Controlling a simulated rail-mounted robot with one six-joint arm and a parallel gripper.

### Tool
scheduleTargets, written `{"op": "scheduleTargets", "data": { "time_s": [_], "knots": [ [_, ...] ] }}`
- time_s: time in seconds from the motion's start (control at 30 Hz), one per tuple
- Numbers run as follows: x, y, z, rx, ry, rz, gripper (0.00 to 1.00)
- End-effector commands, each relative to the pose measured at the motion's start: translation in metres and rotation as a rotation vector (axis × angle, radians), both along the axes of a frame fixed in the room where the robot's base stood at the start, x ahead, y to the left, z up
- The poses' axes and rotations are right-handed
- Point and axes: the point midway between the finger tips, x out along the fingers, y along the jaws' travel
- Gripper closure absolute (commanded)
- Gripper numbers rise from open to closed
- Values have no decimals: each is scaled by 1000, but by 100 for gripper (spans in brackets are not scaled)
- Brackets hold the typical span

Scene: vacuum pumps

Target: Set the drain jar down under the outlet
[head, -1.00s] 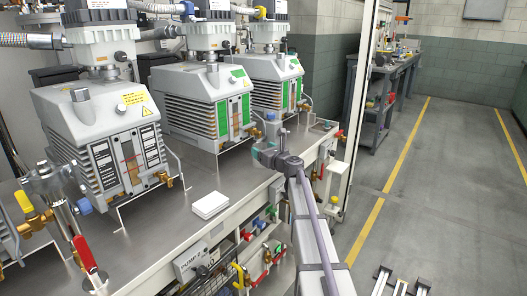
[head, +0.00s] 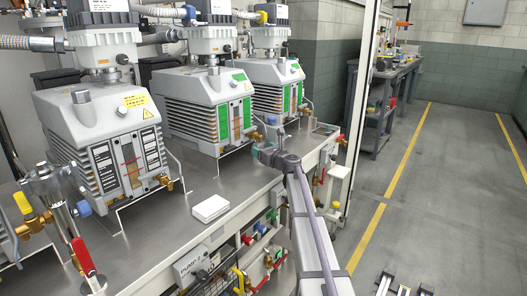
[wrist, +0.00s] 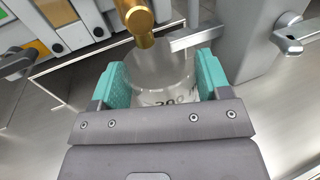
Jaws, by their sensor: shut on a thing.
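The drain jar (wrist: 158,82) is a clear glass vessel with dark printed marks, seen in the wrist view between the teal finger pads. My gripper (wrist: 160,72) is shut on its sides. A brass outlet (wrist: 137,20) reaches down over the far part of the jar's mouth; I cannot tell the gap between them. In the head view my gripper (head: 265,150) is at the bench's front edge, before the farther pumps; the jar is hard to make out there. Whether the jar's base touches the bench top is hidden.
Three grey vacuum pumps (head: 103,132) stand in a row on the metal bench (head: 165,232). A white block (head: 210,208) lies near the front edge. In the wrist view a metal bracket (wrist: 195,37) and a lever (wrist: 298,35) are close by on the right.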

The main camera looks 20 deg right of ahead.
Motion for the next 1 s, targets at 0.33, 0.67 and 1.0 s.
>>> {"op": "scheduleTargets", "data": {
  "time_s": [0.33, 0.67, 1.0],
  "knots": [
    [0, 0, -4, 0, 0, 0, 24],
    [0, 0, -4, 0, 0, 0, 0],
    [-22, -3, -4, 0, 0, -1, 0]
  ]
}}
